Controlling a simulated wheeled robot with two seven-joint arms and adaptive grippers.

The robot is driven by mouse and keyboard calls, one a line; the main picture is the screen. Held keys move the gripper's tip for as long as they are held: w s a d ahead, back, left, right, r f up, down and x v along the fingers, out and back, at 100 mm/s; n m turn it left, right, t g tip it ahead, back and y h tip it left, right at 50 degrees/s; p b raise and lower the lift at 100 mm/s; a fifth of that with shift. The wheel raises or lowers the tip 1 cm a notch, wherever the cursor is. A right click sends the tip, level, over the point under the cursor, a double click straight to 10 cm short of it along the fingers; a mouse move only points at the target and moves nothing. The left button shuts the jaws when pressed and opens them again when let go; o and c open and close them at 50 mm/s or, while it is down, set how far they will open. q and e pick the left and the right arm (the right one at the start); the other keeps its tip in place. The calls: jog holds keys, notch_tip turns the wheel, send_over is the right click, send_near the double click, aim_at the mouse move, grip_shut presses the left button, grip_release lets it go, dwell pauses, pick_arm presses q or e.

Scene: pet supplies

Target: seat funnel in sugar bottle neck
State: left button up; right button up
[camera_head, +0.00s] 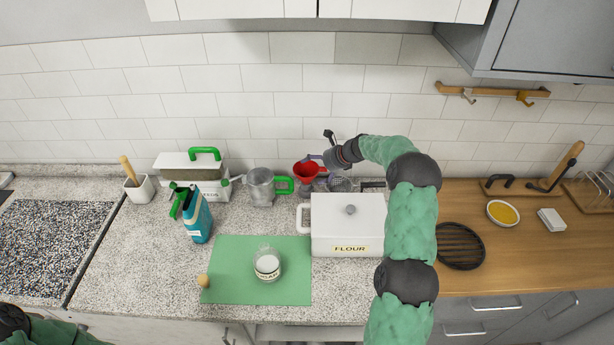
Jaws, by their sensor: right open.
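The red funnel (306,173) stands at the back of the counter near the tiled wall, with its wide mouth up. What it rests on is hard to make out. The clear sugar bottle (267,264) stands upright on the green mat (232,265), with white contents and a label partly legible. My right gripper (321,158) is open at the funnel's right rim. Whether a finger touches the rim is unclear. My left arm shows only at the bottom left corner, and its gripper is out of view.
The white flour box (335,225) stands right of the mat, beside my right arm. A clear jug with a green handle (262,187), a teal bottle (198,219) and a white box with a green handle (195,177) stand left. A round stopper (203,281) lies at the mat's left edge.

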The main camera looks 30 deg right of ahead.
aim_at(305, 172)
jog(key=shift+x, duration=3.35)
jog(key=shift+a, duration=0.15)
jog(key=shift+s, duration=0.1)
jog(key=c, duration=0.9)
